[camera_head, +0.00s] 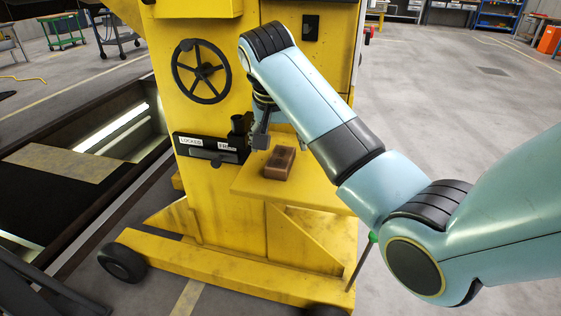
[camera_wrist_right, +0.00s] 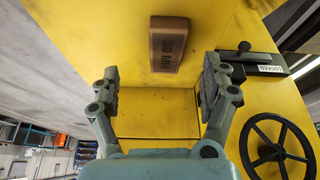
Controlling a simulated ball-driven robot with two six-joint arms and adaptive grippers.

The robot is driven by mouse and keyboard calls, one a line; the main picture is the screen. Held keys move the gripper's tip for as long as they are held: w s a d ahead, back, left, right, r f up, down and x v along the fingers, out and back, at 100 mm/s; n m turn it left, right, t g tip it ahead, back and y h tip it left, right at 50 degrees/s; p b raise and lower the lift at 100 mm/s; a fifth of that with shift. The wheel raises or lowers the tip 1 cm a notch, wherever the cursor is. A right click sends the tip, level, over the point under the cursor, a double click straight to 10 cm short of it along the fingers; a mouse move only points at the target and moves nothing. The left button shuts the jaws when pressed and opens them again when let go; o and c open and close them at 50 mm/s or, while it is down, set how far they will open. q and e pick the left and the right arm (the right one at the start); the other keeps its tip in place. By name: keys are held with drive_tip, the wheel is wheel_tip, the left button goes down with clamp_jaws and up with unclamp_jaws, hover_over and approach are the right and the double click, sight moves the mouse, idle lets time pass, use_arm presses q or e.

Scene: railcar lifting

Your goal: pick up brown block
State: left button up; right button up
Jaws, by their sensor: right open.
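The brown block (camera_head: 280,163) lies on the yellow ledge (camera_head: 248,184) of the yellow machine. In the right wrist view the brown block (camera_wrist_right: 169,44) shows lettering on its face and sits beyond the fingertips, roughly between them in line. My right gripper (camera_head: 262,130) is just above and to the left of the block in the head view, partly hidden by its own arm. In the wrist view my right gripper (camera_wrist_right: 158,85) is open with its two fingers wide apart and nothing between them. My left gripper is not in view.
A black handwheel (camera_head: 201,72) and a black latch plate marked LOCKED (camera_head: 205,147) are on the machine's face, close left of the gripper. A dark floor pit (camera_head: 100,130) lies left of the machine. Open grey floor (camera_head: 450,90) is at the right.

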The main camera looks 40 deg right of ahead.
drive_tip(key=w+r, duration=0.1)
drive_tip(key=w, duration=0.1)
drive_tip(key=m, duration=0.1)
hover_over(281, 157)
drive_tip(key=s+a, duration=0.1)
drive_tip(key=a, duration=0.1)
wheel_tip(281, 157, down, 4)
drive_tip(key=shift+r+b, duration=0.1)
drive_tip(key=shift+b, duration=0.2)
drive_tip(key=x, duration=0.5)
drive_tip(key=shift+s+d+f, duration=0.15)
drive_tip(key=shift+d+f, duration=0.1)
drive_tip(key=shift+f, duration=0.05)
drive_tip(key=c, duration=1.3)
drive_tip(key=shift+r, duration=0.1)
drive_tip(key=shift+c, duration=0.2)
